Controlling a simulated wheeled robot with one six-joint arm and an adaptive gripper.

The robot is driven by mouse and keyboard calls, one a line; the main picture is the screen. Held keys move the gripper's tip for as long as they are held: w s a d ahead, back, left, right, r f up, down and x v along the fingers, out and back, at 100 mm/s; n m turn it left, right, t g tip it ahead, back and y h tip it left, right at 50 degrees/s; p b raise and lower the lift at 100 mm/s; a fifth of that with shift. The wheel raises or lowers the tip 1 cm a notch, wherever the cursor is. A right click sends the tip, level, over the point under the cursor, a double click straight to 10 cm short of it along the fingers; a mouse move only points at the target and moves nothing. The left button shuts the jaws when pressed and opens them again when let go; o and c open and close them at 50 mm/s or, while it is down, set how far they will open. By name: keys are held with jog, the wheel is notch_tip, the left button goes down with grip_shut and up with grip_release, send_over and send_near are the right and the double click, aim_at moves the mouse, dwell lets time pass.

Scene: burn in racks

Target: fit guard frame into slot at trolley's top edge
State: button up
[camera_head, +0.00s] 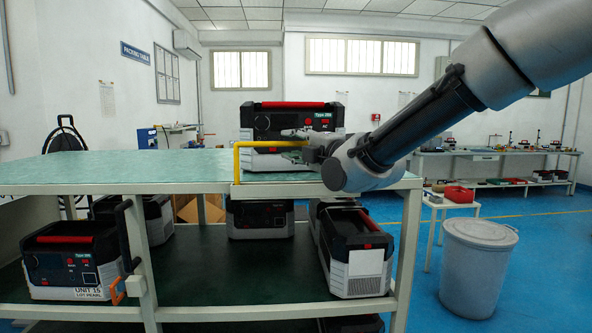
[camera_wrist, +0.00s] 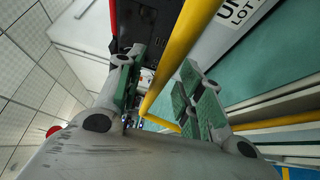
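The yellow guard frame (camera_head: 237,163) stands at the front top edge of the trolley (camera_head: 150,188). Its left leg is upright and meets the edge, and its top bar runs right to my gripper (camera_head: 305,140). Its right side is hidden behind my gripper and arm, so I cannot tell how that side sits. In the wrist view a yellow bar (camera_wrist: 180,52) passes between the spread fingers of my gripper (camera_wrist: 162,85), with gaps beside both green pads. The gripper is open around or just short of the bar. The slot is not clearly visible.
A black-and-grey unit with a red handle (camera_head: 290,105) stands on the green top just behind the frame. More units (camera_head: 355,252) sit on the lower shelf. A grey bin (camera_head: 477,268) stands on the floor at right. The left tabletop is clear.

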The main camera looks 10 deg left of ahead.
jog(key=shift+c, duration=0.3)
grip_shut()
